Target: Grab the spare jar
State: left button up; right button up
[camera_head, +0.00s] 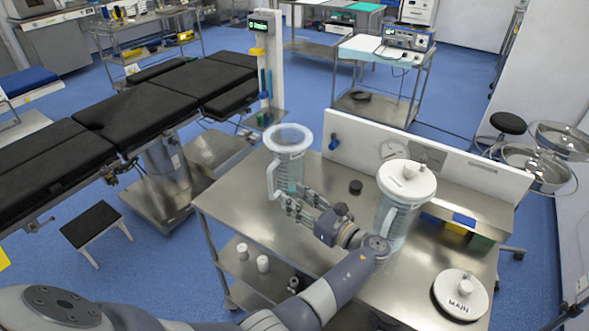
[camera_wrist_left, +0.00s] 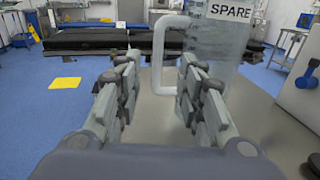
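The spare jar (camera_head: 289,150) is a clear, open-topped jar with a handle on its left, upright on the metal table (camera_head: 240,208). In the left wrist view its SPARE label (camera_wrist_left: 244,11) and white handle (camera_wrist_left: 158,55) show ahead. My left gripper (camera_head: 297,197) is low on the near side of the jar, fingers pointing at it. In the left wrist view its fingers (camera_wrist_left: 158,70) are spread with nothing gripped; the handle shows in the gap, partly behind the right finger. Whether a finger touches the jar I cannot tell. My right gripper is not in view.
A second clear jar with a white lid (camera_head: 406,180) stands right of my left wrist. A round lid marked MAIN (camera_head: 461,294) lies at the front right. A small black knob (camera_head: 355,187) sits on the table. A white panel (camera_head: 345,143) closes the back.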

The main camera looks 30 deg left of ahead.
aim_at(272, 184)
pick_arm(q)
jog(key=x, duration=0.5)
jog(key=shift+s+a, duration=0.2)
jog(key=shift+w+a+f+b, duration=0.1)
jog(key=shift+a+b, duration=0.15)
jog(key=shift+b, duration=0.05)
jog(key=b+x, duration=0.1)
jog(key=x, duration=0.3)
jog(key=shift+a+f, duration=0.1)
jog(key=shift+a, duration=0.05)
jog(key=shift+w+a, duration=0.2)
jog(key=shift+a, duration=0.1)
jog(key=shift+d, duration=0.1)
grip_shut()
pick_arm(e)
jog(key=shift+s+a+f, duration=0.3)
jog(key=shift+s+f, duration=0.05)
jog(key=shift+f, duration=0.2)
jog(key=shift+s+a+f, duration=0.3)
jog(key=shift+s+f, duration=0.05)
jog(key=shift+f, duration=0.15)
